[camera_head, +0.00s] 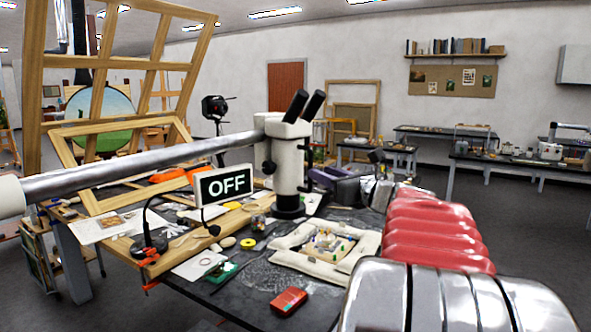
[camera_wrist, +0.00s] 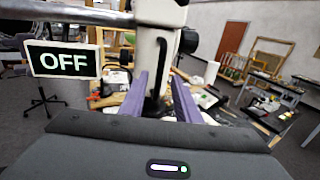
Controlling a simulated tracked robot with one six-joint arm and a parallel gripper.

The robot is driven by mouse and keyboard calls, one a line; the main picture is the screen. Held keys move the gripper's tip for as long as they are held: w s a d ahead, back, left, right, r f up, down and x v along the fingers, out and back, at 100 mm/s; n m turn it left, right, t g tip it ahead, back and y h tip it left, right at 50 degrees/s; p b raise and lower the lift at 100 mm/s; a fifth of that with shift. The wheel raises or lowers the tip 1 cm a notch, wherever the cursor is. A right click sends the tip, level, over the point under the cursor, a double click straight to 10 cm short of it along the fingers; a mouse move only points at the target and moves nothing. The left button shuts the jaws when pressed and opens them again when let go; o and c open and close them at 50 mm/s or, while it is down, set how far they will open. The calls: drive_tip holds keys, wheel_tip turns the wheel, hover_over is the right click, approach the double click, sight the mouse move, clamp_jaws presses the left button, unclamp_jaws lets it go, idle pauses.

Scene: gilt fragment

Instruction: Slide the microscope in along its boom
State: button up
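The microscope (camera_head: 290,165) is white with two black eyepieces and hangs upright on a thick silver boom (camera_head: 130,166) that runs in from the left. Its white body (camera_wrist: 157,45) also shows in the wrist view, with a dark upright handle (camera_wrist: 155,88) on the near side. My gripper (camera_head: 322,177) is just right of the microscope in the head view. In the wrist view its two purple fingers (camera_wrist: 163,92) are apart, one on each side of the handle, with gaps visible. Whether a fingertip touches the microscope is hidden.
An OFF sign (camera_head: 224,184) hangs near the boom, left of the microscope. The dark worktable (camera_head: 240,298) below is crowded with a padded frame (camera_head: 330,243), papers, jars and a red box (camera_head: 289,301). A wooden easel frame (camera_head: 100,95) stands at the left.

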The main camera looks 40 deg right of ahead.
sight(309, 187)
drive_tip(key=w, duration=0.3)
drive_tip(key=w+d, duration=0.1)
drive_tip(key=w, duration=0.2)
drive_tip(key=shift+w+d, duration=0.15)
drive_tip(key=shift+w, duration=0.25)
drive_tip(key=shift+c, duration=0.5)
clamp_jaws()
